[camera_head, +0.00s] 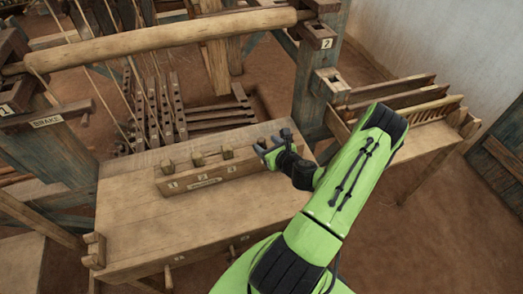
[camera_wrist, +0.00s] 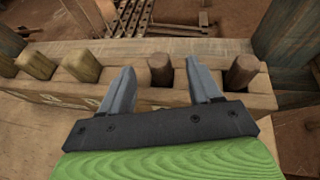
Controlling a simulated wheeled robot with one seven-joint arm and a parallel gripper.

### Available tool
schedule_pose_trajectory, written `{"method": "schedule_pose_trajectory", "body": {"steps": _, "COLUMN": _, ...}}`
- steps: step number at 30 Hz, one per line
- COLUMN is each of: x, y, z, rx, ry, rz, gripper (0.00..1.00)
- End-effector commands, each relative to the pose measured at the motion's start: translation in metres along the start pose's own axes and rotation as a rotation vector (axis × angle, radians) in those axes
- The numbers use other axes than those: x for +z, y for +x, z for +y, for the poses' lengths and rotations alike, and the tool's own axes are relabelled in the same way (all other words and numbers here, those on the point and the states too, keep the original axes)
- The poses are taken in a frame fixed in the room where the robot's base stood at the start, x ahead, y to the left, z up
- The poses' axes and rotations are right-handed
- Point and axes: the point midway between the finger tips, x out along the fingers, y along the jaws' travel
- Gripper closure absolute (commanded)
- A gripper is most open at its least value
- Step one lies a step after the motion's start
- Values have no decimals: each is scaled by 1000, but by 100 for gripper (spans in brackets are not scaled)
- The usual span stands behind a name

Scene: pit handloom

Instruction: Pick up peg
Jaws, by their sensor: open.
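A long wooden block (camera_head: 212,181) with the numbers 1, 2 and 3 on its front lies on the bench. Light wooden pegs (camera_head: 198,159) stand in it on the left. In the wrist view, light pegs (camera_wrist: 82,66) stand on the left, a dark brown peg (camera_wrist: 160,69) in the middle and another dark peg (camera_wrist: 242,72) on the right. My gripper (camera_wrist: 159,68) is open and empty at the block's right part. The middle dark peg shows between its two fingers, with gaps either side. In the head view, my gripper (camera_head: 262,147) partly hides the block's right end.
The wooden bench (camera_head: 140,228) is clear in front of the block. A loom post (camera_head: 311,95) rises just behind my gripper, and a thick roller beam (camera_head: 160,38) crosses above. A slotted rack (camera_head: 420,115) stands at the right. Taut cords and treadles lie behind.

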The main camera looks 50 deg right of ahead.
Motion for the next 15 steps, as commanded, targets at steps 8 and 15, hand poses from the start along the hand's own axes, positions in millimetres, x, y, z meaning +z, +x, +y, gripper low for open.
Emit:
{"method": "schedule_pose_trajectory", "body": {"steps": 8, "x": 2, "y": 44, "z": 1, "rx": 2, "ry": -4, "rz": -1, "gripper": 37}}
{"method": "schedule_pose_trajectory", "body": {"steps": 15, "x": 2, "y": 44, "z": 1, "rx": 1, "ry": -1, "rz": 0, "gripper": 43}}
